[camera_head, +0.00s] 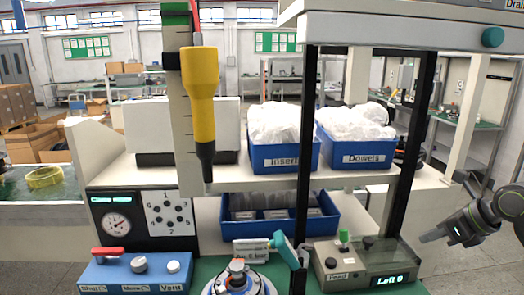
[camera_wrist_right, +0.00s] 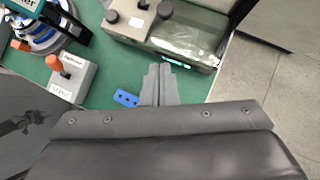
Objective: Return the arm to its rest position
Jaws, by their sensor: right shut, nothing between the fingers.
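My right gripper (camera_head: 436,236) is at the right edge of the head view, off to the right of the workbench and apart from everything there. Its fingers point left. In the right wrist view my right gripper (camera_wrist_right: 160,80) has its fingers together with nothing between them, above the green bench top (camera_wrist_right: 105,62). The hub motor (camera_head: 238,280) stands at the bottom middle of the head view, partly cut off by the frame; its round body also shows at the upper left of the wrist view (camera_wrist_right: 38,32). My left gripper is not in view.
A press-control box (camera_head: 335,275) with a "Left 0" display stands right of the black post (camera_head: 395,150). Blue bins, "Inserts" (camera_head: 285,158) and "Dowels" (camera_head: 355,158), sit on the shelf. A yellow driver (camera_head: 200,95) hangs at centre left. A small blue part (camera_wrist_right: 125,98) lies near my right fingers.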

